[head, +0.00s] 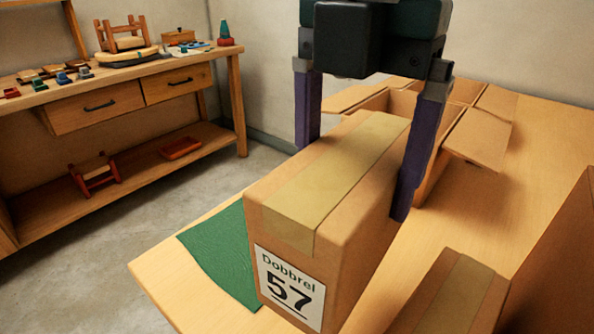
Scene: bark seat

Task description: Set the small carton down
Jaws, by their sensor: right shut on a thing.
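The small carton (354,208) is brown, taped along its top, with a white label reading "Dobbrel 57" on its near end. My right gripper (355,165) comes down from above with its purple fingers on either side of the carton and is shut on it. The carton is upright above the wooden table, over or beside a green mat (222,255). Whether its underside touches the mat or table is hidden. My left gripper is not in view.
An open carton (430,178) with spread flaps stands behind the held one. Another taped carton (455,300) is at the front right, and a tall brown panel (560,265) at the right edge. Bare table (530,165) lies at the right rear. A workbench (150,75) stands at the left.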

